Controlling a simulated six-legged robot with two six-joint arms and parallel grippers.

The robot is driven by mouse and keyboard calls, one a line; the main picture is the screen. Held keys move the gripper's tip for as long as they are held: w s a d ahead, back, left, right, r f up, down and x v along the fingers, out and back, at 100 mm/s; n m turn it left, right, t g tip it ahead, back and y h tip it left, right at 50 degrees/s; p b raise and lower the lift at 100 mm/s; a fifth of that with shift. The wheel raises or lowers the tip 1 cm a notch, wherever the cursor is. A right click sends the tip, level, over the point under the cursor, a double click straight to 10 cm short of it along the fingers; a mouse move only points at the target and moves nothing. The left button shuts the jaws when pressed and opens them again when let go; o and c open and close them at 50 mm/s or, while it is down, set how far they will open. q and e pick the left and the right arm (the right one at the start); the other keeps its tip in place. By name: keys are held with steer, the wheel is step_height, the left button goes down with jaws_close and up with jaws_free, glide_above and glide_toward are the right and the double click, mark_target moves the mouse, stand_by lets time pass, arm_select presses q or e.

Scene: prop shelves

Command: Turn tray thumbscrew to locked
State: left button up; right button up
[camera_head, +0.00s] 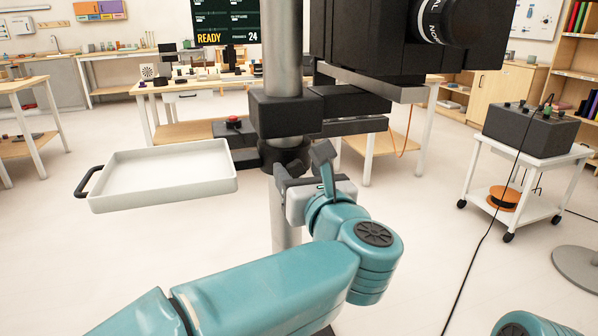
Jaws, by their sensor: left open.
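A white shallow tray (163,178) with a black side handle sits left of a grey upright column. A dark round collar (282,153) is on the column at the tray's height, below a black clamp block (287,112). I cannot pick out the thumbscrew for certain; my gripper covers part of this area. My left gripper (302,165) is open in front of the column, just below and right of the collar. One finger points up at the right, the other is at the left. I see nothing between them, and cannot tell whether they touch anything. My right gripper is out of view.
A large black camera (400,35) hangs above my gripper. A white cart (525,155) with a black box stands right, with a cable hanging down. A cluttered bench (205,85) is behind. Floor is open at left.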

arm_select(q)
steer(key=shift+s, duration=0.1)
steer(key=c, duration=1)
steer(key=shift+c, duration=0.2)
